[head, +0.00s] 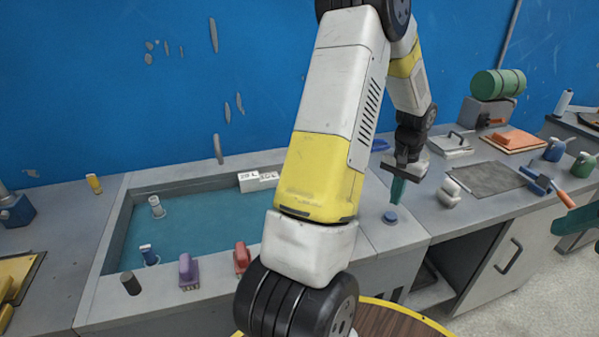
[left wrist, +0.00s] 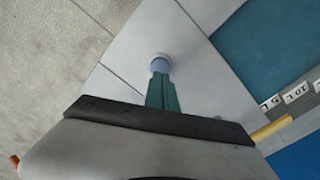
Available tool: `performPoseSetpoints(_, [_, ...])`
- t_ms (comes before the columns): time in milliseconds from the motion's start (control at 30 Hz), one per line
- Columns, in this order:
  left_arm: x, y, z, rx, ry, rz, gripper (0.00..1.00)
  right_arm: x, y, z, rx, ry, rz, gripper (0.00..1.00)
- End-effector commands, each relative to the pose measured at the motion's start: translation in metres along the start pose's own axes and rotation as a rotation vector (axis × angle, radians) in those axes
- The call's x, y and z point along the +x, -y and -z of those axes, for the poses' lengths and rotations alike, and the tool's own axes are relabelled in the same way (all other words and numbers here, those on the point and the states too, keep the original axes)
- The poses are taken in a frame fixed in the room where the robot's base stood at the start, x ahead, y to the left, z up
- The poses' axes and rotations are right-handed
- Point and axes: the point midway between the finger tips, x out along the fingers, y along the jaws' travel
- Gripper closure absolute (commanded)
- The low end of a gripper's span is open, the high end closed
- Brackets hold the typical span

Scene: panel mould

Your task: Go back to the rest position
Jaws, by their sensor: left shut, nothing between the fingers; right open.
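My left gripper (head: 397,190) points down over the counter, to the right of the sunken basin, with its teal fingers together and nothing between them. A small blue knob (head: 390,217) stands on the counter just below the fingertips. In the left wrist view the shut fingers (left wrist: 162,93) reach toward the blue and white knob (left wrist: 160,63); I cannot tell whether they touch it. My right gripper (head: 572,211) shows only partly at the right edge, open, in front of the cabinet. My large arm links hide the middle of the scene.
The teal-floored basin (head: 115,250) has several small handled pieces in and around it. A purple piece (head: 188,270) and a red piece (head: 241,258) stand on its front rim. Tools and a green roll (head: 498,84) crowd the right counter. A round wooden top (head: 385,322) lies in front.

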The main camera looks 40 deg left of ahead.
Motion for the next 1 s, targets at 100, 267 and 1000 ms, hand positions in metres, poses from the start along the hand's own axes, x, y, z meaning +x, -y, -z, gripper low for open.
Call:
performPoseSetpoints(100, [-0.012, 0.0, 0.001, -0.001, -0.002, 0.0, 1.0, 0.0, 0.0, 0.0, 0.0, 0.0, 0.0, 0.54])
performPoseSetpoints(267, [-0.02, 0.0, 0.0, -0.001, -0.001, -0.001, 1.0, 0.0, 0.0, 0.0, 0.0, 0.0, 0.0, 0.54])
performPoseSetpoints(1000, [-0.069, -0.003, -0.017, -0.012, -0.068, -0.003, 1.0, 0.0, 0.0, 0.0, 0.0, 0.0, 0.0, 0.54])
